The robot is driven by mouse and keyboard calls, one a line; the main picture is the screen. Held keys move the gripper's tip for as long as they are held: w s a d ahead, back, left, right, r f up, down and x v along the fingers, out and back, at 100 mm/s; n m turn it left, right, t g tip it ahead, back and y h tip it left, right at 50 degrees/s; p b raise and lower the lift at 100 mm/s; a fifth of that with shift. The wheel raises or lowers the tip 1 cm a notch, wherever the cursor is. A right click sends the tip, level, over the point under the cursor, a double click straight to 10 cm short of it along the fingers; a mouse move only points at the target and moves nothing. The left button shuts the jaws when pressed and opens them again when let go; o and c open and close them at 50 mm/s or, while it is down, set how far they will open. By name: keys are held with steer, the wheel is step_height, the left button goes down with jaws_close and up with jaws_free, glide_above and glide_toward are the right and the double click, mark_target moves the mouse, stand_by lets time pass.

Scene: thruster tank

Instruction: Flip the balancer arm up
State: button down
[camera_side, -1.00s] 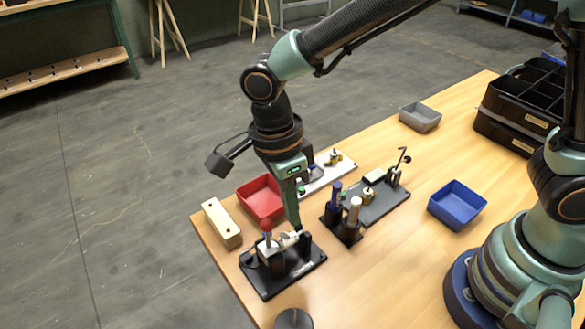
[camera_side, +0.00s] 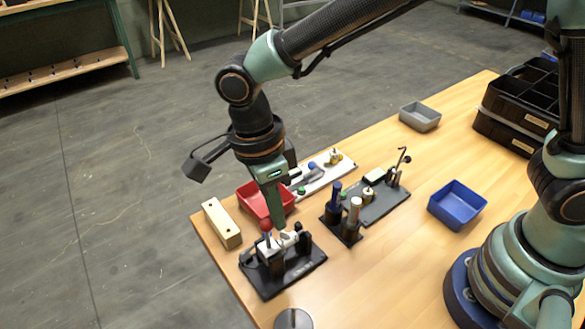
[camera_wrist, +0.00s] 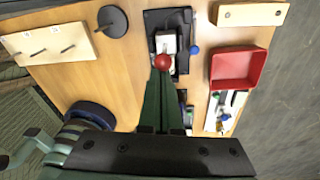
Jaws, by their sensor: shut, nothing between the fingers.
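The balancer device has a black base plate (camera_side: 300,277) near the table's front-left corner, with a white and grey mechanism (camera_side: 286,240) on it. A red ball knob (camera_side: 265,225) stands upright on its left side. In the wrist view the red ball (camera_wrist: 162,62) is just beyond my fingertips, with the white part (camera_wrist: 167,42) behind it. I cannot tell which piece is the balancer arm. My gripper (camera_side: 280,226) is shut and empty, pointing down just right of the red ball and over the mechanism. Whether the fingertips touch anything is unclear.
A red tray (camera_side: 250,200) and a wooden block (camera_side: 222,222) lie close behind and left. A black holder with upright cylinders (camera_side: 342,228), a grey plate (camera_side: 384,208) and a white plate (camera_side: 325,178) are nearby. A blue bin (camera_side: 457,204) stands right, with clear table before it.

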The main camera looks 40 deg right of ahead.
steer(key=shift+a, duration=1.2)
steer(key=a+f, duration=0.4)
steer(key=a, duration=0.3)
steer(key=shift+a, duration=0.2)
steer(key=shift+f, duration=0.15)
steer(key=a+r, duration=0.4)
steer(key=a, duration=0.4)
steer(key=shift+a, duration=0.3)
stand_by(0.7)
